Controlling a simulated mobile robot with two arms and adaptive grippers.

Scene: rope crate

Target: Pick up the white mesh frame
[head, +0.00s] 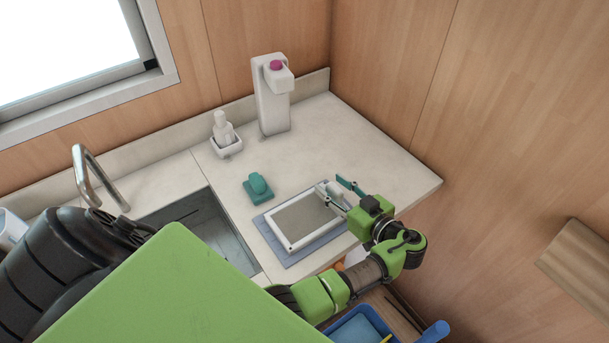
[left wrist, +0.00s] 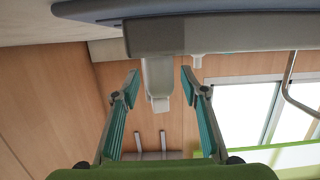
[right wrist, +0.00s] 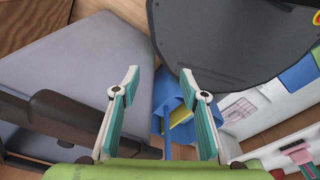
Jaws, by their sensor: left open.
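The white mesh frame (head: 299,221), a white rim around a grey mesh, lies flat on a blue-grey mat (head: 289,261) on the counter. My left gripper (head: 337,188) is open and empty at the frame's far right corner; its fingers hide part of that corner. In the left wrist view, which looks upside down, a pale bar that seems to be the frame's edge (left wrist: 240,33) shows near the open fingers (left wrist: 160,84), not clearly between them. My right gripper (right wrist: 159,80) shows only in the right wrist view, open and empty.
A teal sponge-like piece (head: 258,188) sits beside the mat. The sink (head: 208,228) is to the left. A white dispenser (head: 271,98) and a small bottle (head: 222,130) stand at the back. A blue bin (head: 362,326) is below.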

